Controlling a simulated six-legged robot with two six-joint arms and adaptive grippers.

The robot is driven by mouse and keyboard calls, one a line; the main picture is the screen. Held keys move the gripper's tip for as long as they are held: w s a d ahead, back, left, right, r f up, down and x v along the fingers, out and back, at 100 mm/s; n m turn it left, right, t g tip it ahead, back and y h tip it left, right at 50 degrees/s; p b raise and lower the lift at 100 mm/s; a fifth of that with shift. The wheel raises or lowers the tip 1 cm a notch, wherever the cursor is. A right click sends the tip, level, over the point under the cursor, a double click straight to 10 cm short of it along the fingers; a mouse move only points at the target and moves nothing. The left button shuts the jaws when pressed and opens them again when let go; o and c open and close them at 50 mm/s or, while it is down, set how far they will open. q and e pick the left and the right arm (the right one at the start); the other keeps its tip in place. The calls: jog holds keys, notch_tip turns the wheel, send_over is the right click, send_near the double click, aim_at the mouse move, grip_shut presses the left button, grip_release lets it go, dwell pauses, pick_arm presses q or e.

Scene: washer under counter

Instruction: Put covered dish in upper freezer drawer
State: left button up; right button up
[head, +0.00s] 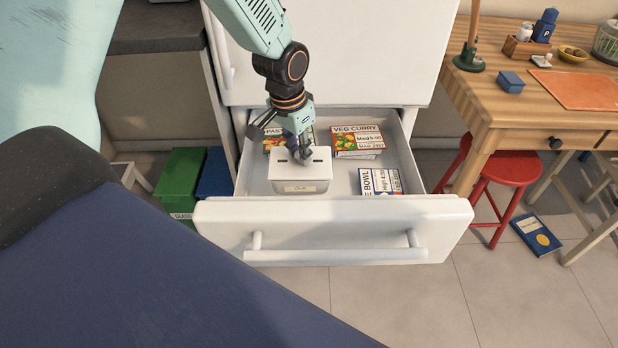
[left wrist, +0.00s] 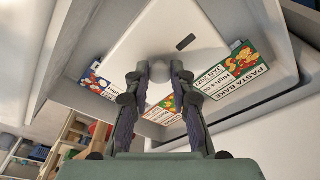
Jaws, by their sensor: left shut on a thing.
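The covered dish (head: 301,173), a white box-like dish with a flat lid and a small label on its front, is in the left front part of the open freezer drawer (head: 335,217). My left gripper (head: 302,156) reaches down from above and is shut on the knob of the lid. In the left wrist view the fingers (left wrist: 155,72) close on a round knob on the white lid (left wrist: 185,40). I cannot tell whether the dish touches the drawer floor. My right gripper is not in view.
Frozen meal boxes lie in the drawer: a veg curry box (head: 357,139), a partly hidden pasta box (head: 275,143) and a bowl box (head: 380,181). A wooden table (head: 480,75) and red stool (head: 500,166) stand right. Green (head: 180,180) and blue bins (head: 215,175) stand left.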

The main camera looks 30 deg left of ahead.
aim_at(298, 165)
pick_arm(q)
jog(key=f, duration=0.1)
jog(key=f+b, duration=0.1)
jog(key=f, duration=0.3)
jog(key=shift+w+a+f+b, duration=0.1)
jog(key=shift+a+b, duration=0.2)
jog(key=shift+d+f+b, duration=0.25)
jog(key=shift+f+b, duration=0.3)
jog(key=shift+f, duration=0.75)
jog(key=shift+a+f, duration=0.15)
jog(key=o, duration=0.8)
jog(key=shift+f, duration=0.1)
jog(key=shift+c, duration=0.2)
